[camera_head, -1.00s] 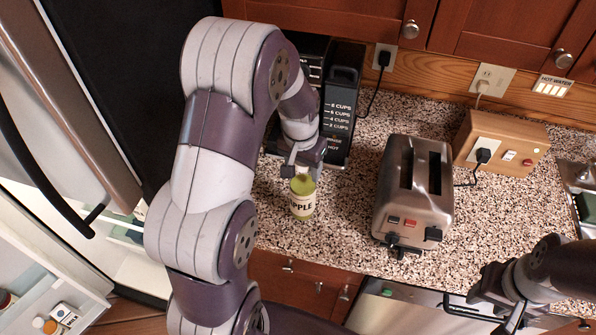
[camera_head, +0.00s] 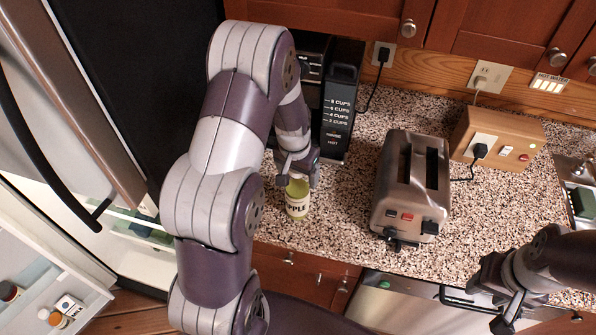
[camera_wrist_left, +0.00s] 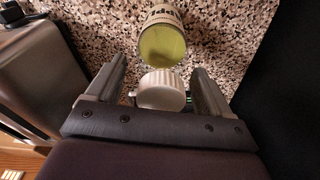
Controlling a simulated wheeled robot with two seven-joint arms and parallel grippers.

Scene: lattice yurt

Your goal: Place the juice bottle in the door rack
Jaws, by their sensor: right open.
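The juice bottle (camera_head: 298,204), yellow-green with a pale label, stands upright on the speckled counter. My left gripper (camera_head: 297,172) is just above it, hiding its top in the head view. In the left wrist view the bottle (camera_wrist_left: 163,45) shows its white ribbed cap (camera_wrist_left: 162,88) between the two fingers of the left gripper (camera_wrist_left: 160,82). The fingers are open, with gaps on both sides of the cap. The door rack (camera_head: 35,268) is in the open fridge door at lower left. My right gripper (camera_head: 508,303) is open and empty at lower right.
A steel toaster (camera_head: 402,185) stands right of the bottle, and a black coffee maker (camera_head: 338,100) behind it. A wooden outlet box (camera_head: 500,140) is at the back right. Small containers (camera_head: 60,312) sit in the door. Counter between bottle and toaster is clear.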

